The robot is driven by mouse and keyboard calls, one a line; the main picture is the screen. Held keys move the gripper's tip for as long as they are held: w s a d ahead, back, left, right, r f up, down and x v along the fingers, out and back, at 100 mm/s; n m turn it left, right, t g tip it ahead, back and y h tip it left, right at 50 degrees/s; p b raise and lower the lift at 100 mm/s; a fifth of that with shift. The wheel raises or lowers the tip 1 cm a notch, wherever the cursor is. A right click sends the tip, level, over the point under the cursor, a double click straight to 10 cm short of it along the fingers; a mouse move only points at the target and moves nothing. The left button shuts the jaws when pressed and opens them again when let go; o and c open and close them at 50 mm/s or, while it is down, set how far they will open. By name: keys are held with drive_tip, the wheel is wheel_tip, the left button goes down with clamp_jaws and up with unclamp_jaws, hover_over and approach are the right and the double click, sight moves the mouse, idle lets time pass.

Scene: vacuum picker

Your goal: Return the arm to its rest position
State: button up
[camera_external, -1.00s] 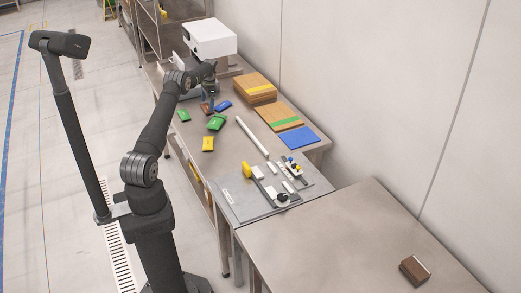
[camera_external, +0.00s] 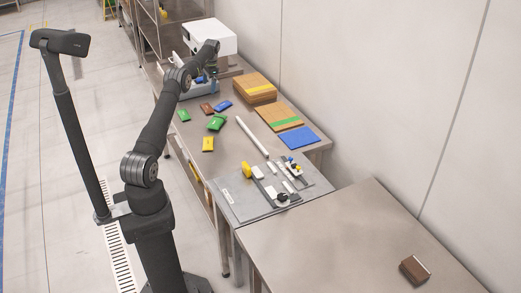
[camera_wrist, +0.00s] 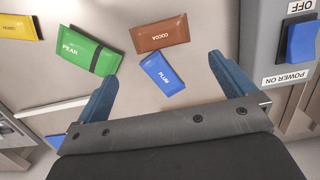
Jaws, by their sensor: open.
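My gripper (camera_external: 201,79) is raised beside the white machine at the far end of the bench, with the arm stretched out towards it. In the wrist view my gripper (camera_wrist: 162,68) has its two blue fingers wide apart with nothing held between them. Below it lie a brown COCOA packet (camera_wrist: 160,34), a blue PLUM packet (camera_wrist: 163,73) and a green PEAR packet (camera_wrist: 89,50). They lie flat on the bench, apart from the fingers as far as I can tell.
The white machine (camera_external: 211,36) stands close to my wrist. A power switch (camera_wrist: 302,42) shows at right in the wrist view. Cardboard boxes (camera_external: 254,88), a blue sheet (camera_external: 299,137) and a grey fixture board (camera_external: 240,205) occupy the bench. The near table (camera_external: 330,235) is mostly clear.

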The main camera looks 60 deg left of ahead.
sight(207, 107)
drive_tip(key=f, duration=0.4)
drive_tip(key=s+f, duration=0.1)
drive_tip(key=f, duration=0.3)
drive_tip(key=s+f, duration=0.1)
drive_tip(key=f, duration=0.3)
drive_tip(key=shift+f, duration=0.1)
wheel_tip(207, 107, up, 2)
drive_tip(key=shift+w+r, duration=0.1)
drive_tip(key=shift+r, duration=0.8)
